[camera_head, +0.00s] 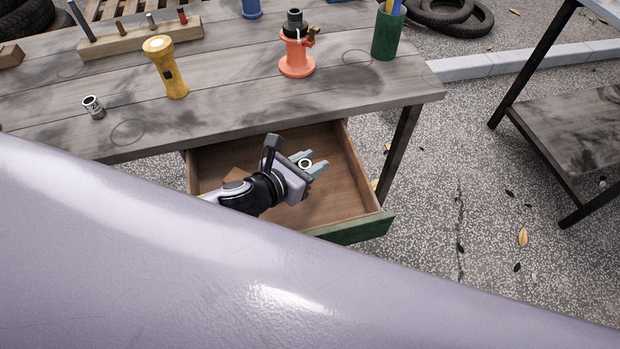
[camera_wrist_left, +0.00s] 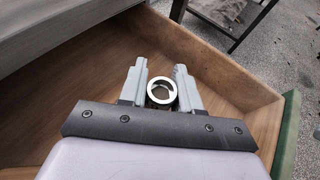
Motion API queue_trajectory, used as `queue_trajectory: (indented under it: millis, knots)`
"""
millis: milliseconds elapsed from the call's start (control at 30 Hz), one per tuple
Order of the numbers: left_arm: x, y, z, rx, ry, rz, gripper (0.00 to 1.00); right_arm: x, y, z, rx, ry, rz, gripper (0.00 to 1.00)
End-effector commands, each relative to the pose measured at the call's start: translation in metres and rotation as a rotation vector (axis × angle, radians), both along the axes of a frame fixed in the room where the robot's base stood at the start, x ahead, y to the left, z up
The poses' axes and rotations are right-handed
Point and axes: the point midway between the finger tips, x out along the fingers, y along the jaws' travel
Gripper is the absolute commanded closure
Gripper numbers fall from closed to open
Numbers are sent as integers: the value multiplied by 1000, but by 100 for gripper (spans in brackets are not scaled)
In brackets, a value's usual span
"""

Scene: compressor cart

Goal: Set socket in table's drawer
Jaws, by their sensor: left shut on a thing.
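The table (camera_head: 225,118) has its drawer (camera_head: 335,170) pulled open, with a wooden inside and a green front (camera_head: 355,230). My left gripper (camera_head: 313,166) is over the open drawer, shut on a socket (camera_head: 305,164), a small metal ring-shaped piece. In the left wrist view the socket (camera_wrist_left: 161,91) sits between the two grey fingers (camera_wrist_left: 160,85), its round opening facing the camera. I cannot tell how far it is above the drawer floor (camera_wrist_left: 105,75). Another small metal socket (camera_head: 93,107) lies on the tabletop at the left. My right gripper is not in view.
On the tabletop stand a yellow flashlight (camera_head: 166,68), an orange jack-like part (camera_head: 297,52), a green cup (camera_head: 387,35) and a wooden block with pegs (camera_head: 140,38). A large pale arm link of mine covers the lower part of the head view. A second table (camera_head: 570,105) stands at right.

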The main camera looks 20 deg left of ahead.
Motion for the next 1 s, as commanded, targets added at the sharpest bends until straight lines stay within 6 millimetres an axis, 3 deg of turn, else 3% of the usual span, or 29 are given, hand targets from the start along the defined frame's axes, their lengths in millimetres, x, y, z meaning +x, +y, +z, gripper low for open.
queue_trajectory:
  millis: [400, 767, 800, 833, 867, 1000]
  knots:
    - [0, 0, -47, -2, 1, 1, 99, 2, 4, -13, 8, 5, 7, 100]
    - [0, 0, -49, 0, -1, 0, 99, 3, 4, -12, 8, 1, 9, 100]
    - [0, 0, -49, 1, -2, -1, 58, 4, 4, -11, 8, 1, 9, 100]
    - [0, 0, -48, 1, -2, -1, 48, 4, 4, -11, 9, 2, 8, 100]
    - [0, 0, -48, 1, 0, 0, 42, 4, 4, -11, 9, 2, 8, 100]
    - [0, 0, -48, 1, 0, 0, 42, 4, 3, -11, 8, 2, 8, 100]
